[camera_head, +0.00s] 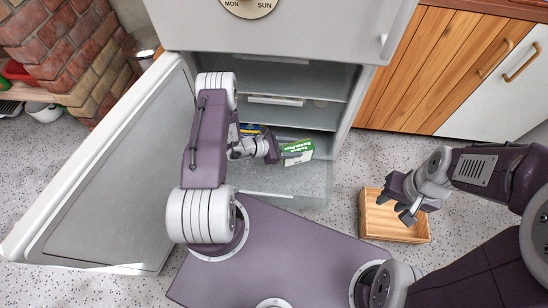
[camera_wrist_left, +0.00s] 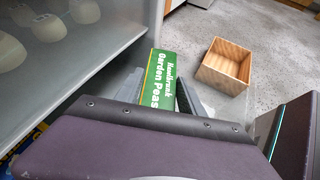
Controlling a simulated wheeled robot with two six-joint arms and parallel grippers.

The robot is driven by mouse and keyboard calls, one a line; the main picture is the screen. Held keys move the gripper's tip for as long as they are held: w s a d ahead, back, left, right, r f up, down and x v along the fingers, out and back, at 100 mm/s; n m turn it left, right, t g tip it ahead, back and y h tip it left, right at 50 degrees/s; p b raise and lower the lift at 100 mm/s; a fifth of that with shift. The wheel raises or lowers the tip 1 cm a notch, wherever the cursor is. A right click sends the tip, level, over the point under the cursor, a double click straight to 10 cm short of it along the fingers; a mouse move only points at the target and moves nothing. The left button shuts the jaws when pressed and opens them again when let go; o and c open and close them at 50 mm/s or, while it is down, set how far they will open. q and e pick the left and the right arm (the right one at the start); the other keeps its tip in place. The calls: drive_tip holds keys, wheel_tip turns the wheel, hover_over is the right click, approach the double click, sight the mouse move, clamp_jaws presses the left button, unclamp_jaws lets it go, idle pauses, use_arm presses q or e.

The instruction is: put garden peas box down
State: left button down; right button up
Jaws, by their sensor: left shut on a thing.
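The green and white garden peas box (camera_head: 298,150) is held by my left gripper (camera_head: 284,153), in front of the lower part of the open fridge. In the left wrist view the garden peas box (camera_wrist_left: 158,82) sits between the fingers, its label facing the camera. Its lower end is hidden by the gripper. My right gripper (camera_head: 393,207) is open and empty, above a wooden crate (camera_head: 402,233).
The fridge (camera_head: 345,112) has its door (camera_head: 110,190) swung open to the left. A blue and yellow item (camera_head: 252,128) is behind my left gripper. The wooden crate (camera_wrist_left: 213,72) on the speckled floor looks empty.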

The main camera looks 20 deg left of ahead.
use_arm(q)
wheel_tip(320, 180, down, 10)
drive_tip(key=b, duration=0.7)
drive_tip(key=shift+f, duration=0.15)
drive_tip(key=shift+r, duration=0.2)
drive_tip(key=shift+f, duration=0.1)
drive_tip(key=c, duration=0.7)
unclamp_jaws()
